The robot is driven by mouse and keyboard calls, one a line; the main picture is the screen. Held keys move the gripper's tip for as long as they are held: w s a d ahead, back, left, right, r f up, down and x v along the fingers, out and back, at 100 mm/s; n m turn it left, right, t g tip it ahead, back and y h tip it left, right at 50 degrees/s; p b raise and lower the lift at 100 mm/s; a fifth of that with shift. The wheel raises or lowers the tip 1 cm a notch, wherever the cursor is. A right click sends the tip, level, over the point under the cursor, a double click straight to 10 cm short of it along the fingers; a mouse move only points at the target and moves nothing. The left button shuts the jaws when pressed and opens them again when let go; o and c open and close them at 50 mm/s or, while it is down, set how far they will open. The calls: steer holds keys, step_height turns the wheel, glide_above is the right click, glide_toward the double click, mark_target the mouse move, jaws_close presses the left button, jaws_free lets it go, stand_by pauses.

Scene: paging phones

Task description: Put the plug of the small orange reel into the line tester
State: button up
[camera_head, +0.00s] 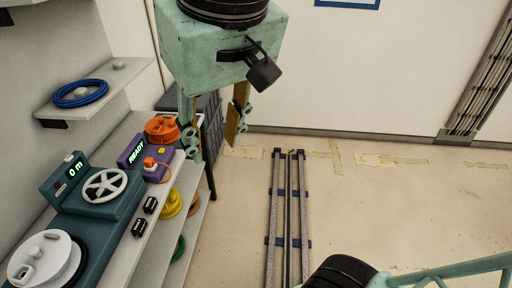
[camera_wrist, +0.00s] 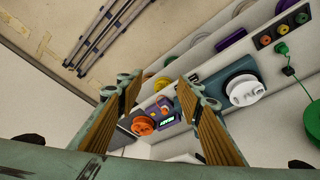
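The small orange reel (camera_head: 162,128) lies on the far end of the counter; it also shows between my fingers in the wrist view (camera_wrist: 143,125). The purple line tester (camera_head: 132,153) stands just in front of it, with a lit READY display; it also shows in the wrist view (camera_wrist: 169,121). A small orange plug-like piece (camera_head: 149,163) with a thin cord sits at the tester's right part. I cannot tell whether it is seated in a socket. My gripper (camera_head: 214,143) is open and empty, above and right of the reel and apart from it.
A teal winder with a white handwheel (camera_head: 105,185) and a "0 m" display (camera_head: 70,170) stands nearer on the counter, beside a white reel (camera_head: 40,262). Two small black blocks (camera_head: 150,205) lie at the edge. Yellow reel (camera_head: 172,204) below. Blue cable coil (camera_head: 80,93) on a shelf.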

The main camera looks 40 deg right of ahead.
steer(key=s+a+f+n, duration=0.1)
steer(key=s, duration=0.6)
steer(key=shift+a+f+y, duration=0.15)
steer(key=shift+f+y, duration=0.05)
steer(key=shift+y, duration=0.1)
steer(key=shift+w+r, duration=0.2)
stand_by(0.3)
steer(key=shift+s, duration=0.1)
stand_by(1.1)
